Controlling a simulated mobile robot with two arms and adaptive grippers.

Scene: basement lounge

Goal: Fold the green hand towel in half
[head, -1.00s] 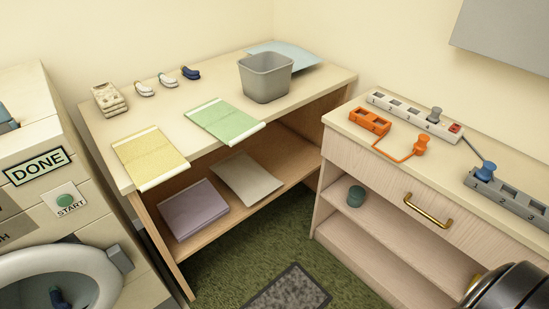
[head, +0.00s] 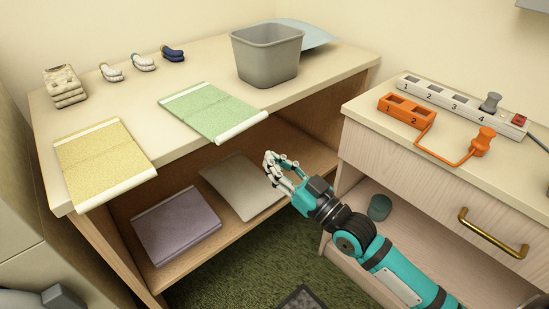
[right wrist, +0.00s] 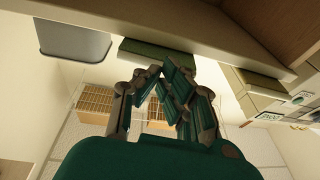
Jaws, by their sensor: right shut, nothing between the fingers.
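The green hand towel (head: 212,110) lies flat and spread out on the wooden table, its pale front edge hanging slightly over the table's front edge. It also shows from below in the right wrist view (right wrist: 157,53). My right gripper (head: 272,168) is in front of the table, below and to the right of the towel's front edge, apart from it. Its fingers are closed together and empty; they also show in the right wrist view (right wrist: 160,72). My left gripper is in neither view.
A yellow towel (head: 104,160) lies left of the green one. A grey bin (head: 266,58) stands behind it on the table (head: 165,150). Rolled socks (head: 143,62) lie at the back.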

